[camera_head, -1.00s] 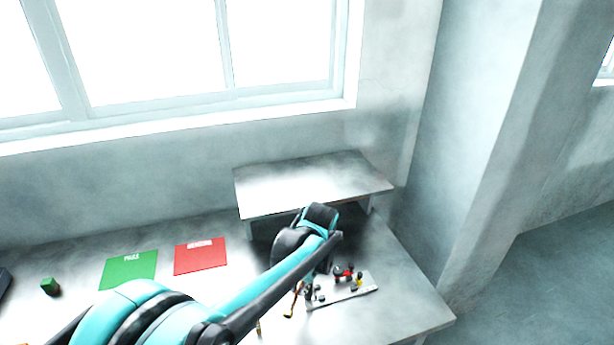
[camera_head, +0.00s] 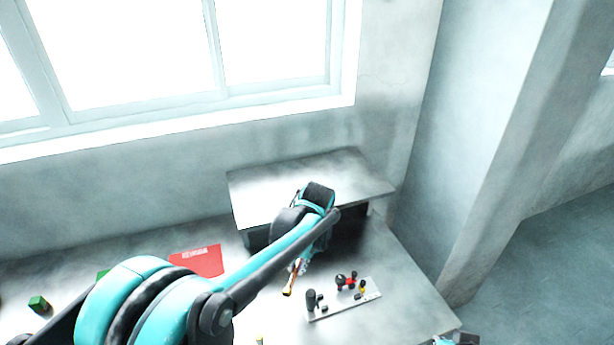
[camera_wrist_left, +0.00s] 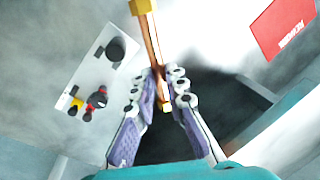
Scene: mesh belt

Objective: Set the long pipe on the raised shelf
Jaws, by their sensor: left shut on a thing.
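The long pipe (camera_wrist_left: 152,40) is a copper-coloured tube with a brass fitting at its far end in the left wrist view. My left gripper (camera_wrist_left: 166,84) is shut on it. In the head view the pipe (camera_head: 290,283) sticks out below my left gripper (camera_head: 300,264), which is largely hidden by my arm. The raised shelf (camera_head: 262,188) is a grey slab on supports at the back right of the table. My left forearm covers part of its front edge. A small teal and dark part of my right arm shows at the bottom right edge; its jaws cannot be made out.
A pale board (camera_head: 343,308) with black, red and yellow parts lies on the table right of the pipe. A red mat (camera_head: 197,261) lies left of the shelf, and a green block (camera_head: 38,304) at the far left. The shelf's visible top is bare.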

